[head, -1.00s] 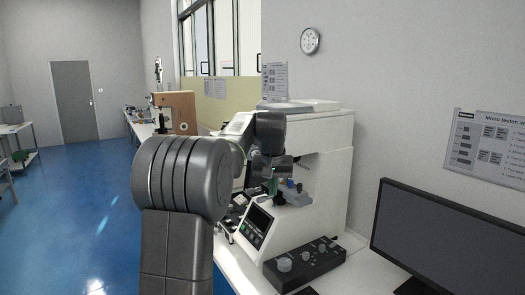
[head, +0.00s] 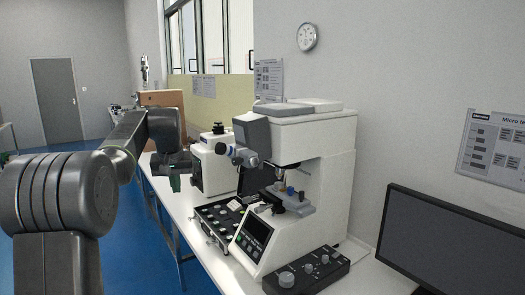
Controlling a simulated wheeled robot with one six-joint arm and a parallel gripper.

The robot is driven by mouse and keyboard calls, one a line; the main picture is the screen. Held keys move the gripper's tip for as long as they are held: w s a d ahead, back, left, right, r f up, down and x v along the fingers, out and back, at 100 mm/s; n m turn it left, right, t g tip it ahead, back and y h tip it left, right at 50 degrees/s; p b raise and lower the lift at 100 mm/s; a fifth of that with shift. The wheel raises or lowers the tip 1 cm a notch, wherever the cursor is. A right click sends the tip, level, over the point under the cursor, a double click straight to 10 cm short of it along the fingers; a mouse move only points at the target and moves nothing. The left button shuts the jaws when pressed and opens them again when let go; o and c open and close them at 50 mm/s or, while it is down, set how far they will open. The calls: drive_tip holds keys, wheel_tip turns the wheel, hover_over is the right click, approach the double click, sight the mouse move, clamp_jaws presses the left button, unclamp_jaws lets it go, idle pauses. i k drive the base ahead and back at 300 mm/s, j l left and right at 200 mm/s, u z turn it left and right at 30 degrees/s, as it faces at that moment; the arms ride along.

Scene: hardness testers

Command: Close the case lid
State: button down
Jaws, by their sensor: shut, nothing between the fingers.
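The case (head: 209,228) is a dark, shallow box on the white bench, left of the big tester. It stands open, with light round pieces and a pale card in dark lining. A dark upright panel (head: 246,181) behind it looks like its raised lid, partly hidden by the tester. My gripper (head: 174,187) is shut and empty, with green at its tip. It hangs in the air left of the case and appears higher than it, apart from case and lid.
A large white hardness tester (head: 325,190) stands right of the case, its dark control box (head: 308,272) in front. A smaller white tester (head: 212,170) stands behind the case. A monitor (head: 450,240) is at right. Blue floor lies left of the bench.

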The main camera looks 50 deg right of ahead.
sight(249, 183)
drive_tip(key=i+z, duration=0.35)
drive_tip(key=i, duration=0.45)
drive_tip(key=i+j+z, duration=0.15)
drive_tip(key=i+z, duration=0.2)
drive_tip(key=i, duration=0.45)
drive_tip(key=i+l+z, duration=0.1)
drive_tip(key=i+z, duration=0.35)
drive_tip(key=i+j+z, duration=0.15)
drive_tip(key=i+z, duration=0.25)
drive_tip(key=i, duration=0.15)
drive_tip(key=i+j+z, duration=0.25)
drive_tip(key=i+z, duration=0.2)
drive_tip(key=i+l+z, duration=0.1)
drive_tip(key=i+z, duration=0.2)
drive_tip(key=i, duration=0.45)
